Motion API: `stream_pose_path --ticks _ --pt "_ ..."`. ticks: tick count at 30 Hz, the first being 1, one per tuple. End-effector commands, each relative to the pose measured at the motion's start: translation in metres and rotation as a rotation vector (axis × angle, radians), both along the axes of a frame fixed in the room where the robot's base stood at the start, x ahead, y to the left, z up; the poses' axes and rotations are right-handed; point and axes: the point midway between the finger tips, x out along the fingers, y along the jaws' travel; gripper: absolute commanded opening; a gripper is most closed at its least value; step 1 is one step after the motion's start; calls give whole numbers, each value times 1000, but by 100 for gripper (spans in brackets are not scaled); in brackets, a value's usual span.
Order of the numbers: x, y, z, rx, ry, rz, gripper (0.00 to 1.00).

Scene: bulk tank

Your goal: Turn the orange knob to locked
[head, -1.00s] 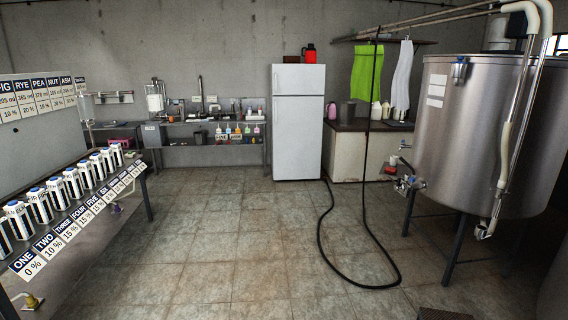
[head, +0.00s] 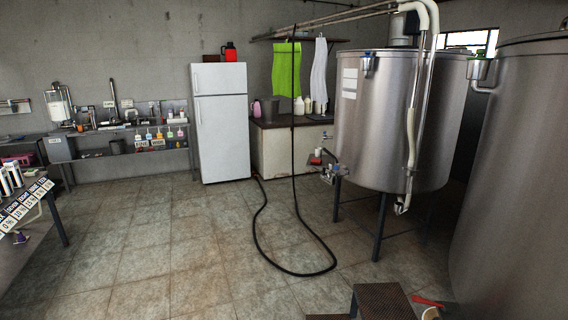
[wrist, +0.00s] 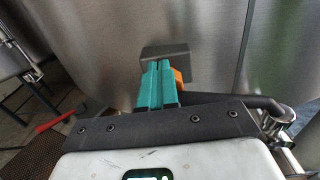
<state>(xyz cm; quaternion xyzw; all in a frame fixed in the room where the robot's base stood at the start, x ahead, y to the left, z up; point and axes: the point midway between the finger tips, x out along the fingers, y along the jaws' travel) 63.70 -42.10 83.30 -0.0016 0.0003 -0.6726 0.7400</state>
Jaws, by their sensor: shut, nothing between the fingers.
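In the wrist view, my gripper (wrist: 158,68) has teal fingers that are shut with nothing between them. They point at a dark grey box (wrist: 165,51) on the side of a steel tank. An orange part (wrist: 179,79), likely the orange knob, shows just right of the fingers and is partly hidden by them. I cannot tell whether the fingers touch it, or which way it is turned. The orange knob and my gripper do not show in the head view.
A large steel tank (head: 515,190) fills the right edge of the head view. Another tank on legs (head: 385,130) stands left of it. A metal step (head: 384,300) is at the bottom, near a red handle (wrist: 54,122). A black hose (head: 290,272) lies on the otherwise open floor.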

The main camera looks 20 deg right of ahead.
Motion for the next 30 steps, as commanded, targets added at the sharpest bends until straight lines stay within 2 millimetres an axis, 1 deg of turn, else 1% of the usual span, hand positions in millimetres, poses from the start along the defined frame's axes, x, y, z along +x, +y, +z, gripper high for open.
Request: stream_pose_path --ticks 1,7,16,19,30 --pt "-9 -10 3 1 -13 -28 0" --pt "-9 -10 5 0 -13 -29 0" --pt "-8 -8 15 -4 -13 -31 0" --pt "-8 1 16 -5 -13 -30 0" --pt "-9 44 12 -1 -5 -19 0"
